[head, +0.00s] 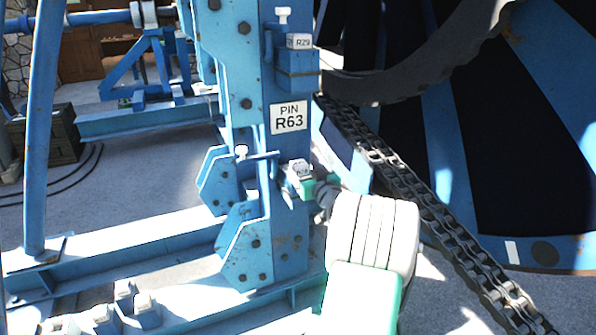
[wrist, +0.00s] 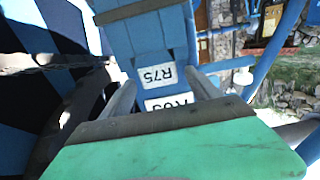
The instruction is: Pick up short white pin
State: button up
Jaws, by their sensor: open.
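A small white pin (head: 241,150) with a wide head stands upright in the blue bracket on the left side of the post, in the head view. A second white pin (head: 283,13) stands higher on the post. I cannot tell from its look which is the short one. My gripper (head: 298,178) is at the post's front face, right of and slightly below the lower pin and apart from it. In the wrist view my two grey fingers (wrist: 160,88) are spread, with nothing held between them. A pale round-headed piece (wrist: 243,76) to their right may be the lower pin.
The blue post carries a PIN R63 plate (head: 289,118) above my gripper. A heavy chain (head: 405,190) and a large blue reel (head: 450,140) stand close on the right. Blue floor beams (head: 140,247) run at lower left. Blue blocks with pale tops (head: 125,305) sit near the bottom.

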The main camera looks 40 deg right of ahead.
jog(key=x, duration=0.3)
grip_shut()
dwell(0.7)
jog(key=shift+r, duration=0.1)
